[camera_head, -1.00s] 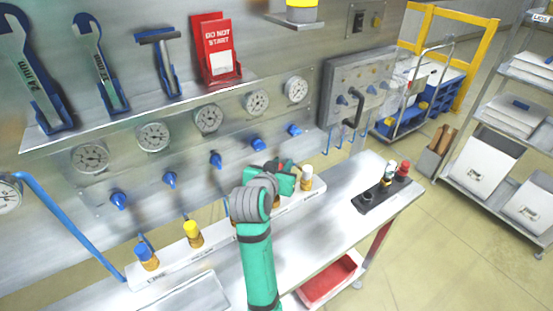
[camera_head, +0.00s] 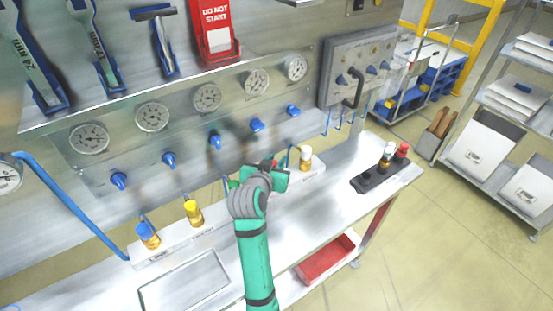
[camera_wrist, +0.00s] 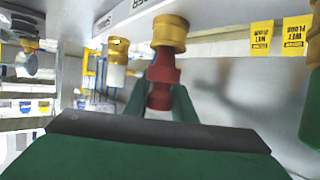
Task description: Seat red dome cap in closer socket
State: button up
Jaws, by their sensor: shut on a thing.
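My gripper (camera_wrist: 160,106) is shut on a red dome cap (camera_wrist: 162,70), with one green finger on each side of it. In the wrist view the cap lines up with a brass socket (camera_wrist: 170,32) on the white rail, and their edges meet. I cannot tell whether the cap touches the socket or how deep it sits. In the head view my gripper (camera_head: 272,178) is over the right part of the white rail (camera_head: 215,226) and hides that socket and most of the cap.
On the rail, a white cap (camera_head: 305,158) stands to the right of my gripper; yellow (camera_head: 193,213) and blue (camera_head: 148,236) caps stand to the left. A dark tray (camera_head: 372,181) with another red cap (camera_head: 403,149) is at the bench's right. Blue valve knobs line the panel behind.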

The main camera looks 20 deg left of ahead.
jog(key=shift+f, duration=0.9)
dwell(0.9)
jog(key=o, duration=1.1)
jog(key=shift+s+r, duration=0.2)
jog(key=shift+s, duration=0.3)
jog(key=v, duration=0.9)
jog(key=shift+s+r, duration=0.15)
jog(key=shift+s, duration=0.2)
